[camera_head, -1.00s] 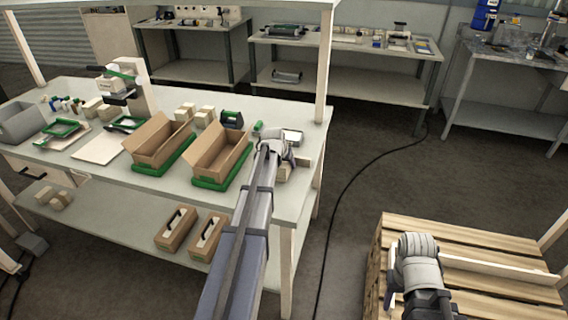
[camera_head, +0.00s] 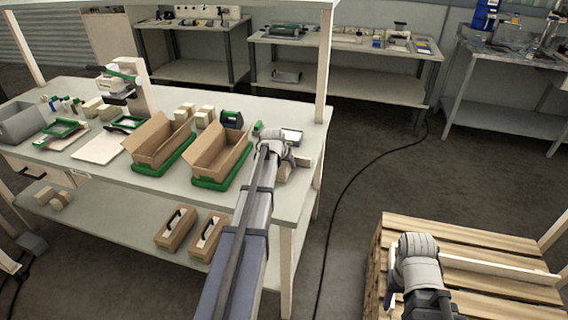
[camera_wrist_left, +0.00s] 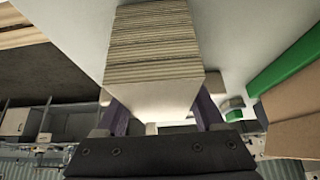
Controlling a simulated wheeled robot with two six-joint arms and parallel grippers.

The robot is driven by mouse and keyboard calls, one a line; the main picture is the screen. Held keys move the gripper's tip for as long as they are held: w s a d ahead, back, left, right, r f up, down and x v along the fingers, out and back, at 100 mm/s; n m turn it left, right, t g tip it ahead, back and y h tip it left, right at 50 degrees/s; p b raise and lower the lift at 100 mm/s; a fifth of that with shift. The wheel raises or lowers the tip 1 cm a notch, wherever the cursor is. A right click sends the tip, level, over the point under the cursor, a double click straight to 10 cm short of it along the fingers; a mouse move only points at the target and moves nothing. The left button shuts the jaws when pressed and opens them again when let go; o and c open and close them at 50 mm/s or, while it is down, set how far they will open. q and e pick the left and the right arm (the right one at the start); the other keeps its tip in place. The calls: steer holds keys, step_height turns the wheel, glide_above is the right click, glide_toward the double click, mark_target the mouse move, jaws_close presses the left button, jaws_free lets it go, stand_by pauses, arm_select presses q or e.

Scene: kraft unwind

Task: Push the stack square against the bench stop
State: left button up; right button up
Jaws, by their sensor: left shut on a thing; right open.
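The stack (camera_wrist_left: 152,45) of layered cardboard-like sheets fills the upper middle of the left wrist view, its edges showing as stripes. My left gripper (camera_wrist_left: 162,112) is shut on it, with one dark purple finger on each side. In the head view the left gripper (camera_head: 275,147) is at the right end of the bench, and its wrist hides most of the stack. Pale blocky pieces (camera_head: 287,172) show beside it; I cannot tell there which is stack and which is bench stop. My right gripper (camera_head: 415,262) is open over the pallet, its fingers mostly hidden.
The bench (camera_head: 90,195) holds two open cardboard boxes (camera_head: 222,150) in green trays left of my left gripper. A wooden pallet (camera_head: 480,240) is at lower right. A black cable (camera_head: 345,195) crosses the floor.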

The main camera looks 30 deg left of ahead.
mark_target(283, 165)
arm_select(q)
steer(key=shift+s, duration=0.1)
steer(key=o, duration=1.5)
steer(key=shift+f, duration=0.1)
steer(key=shift+s, duration=0.1)
steer(key=p+v, duration=0.6)
steer(key=v, duration=0.2)
steer(key=shift+p, duration=0.35)
steer(key=shift+d+f, duration=0.1)
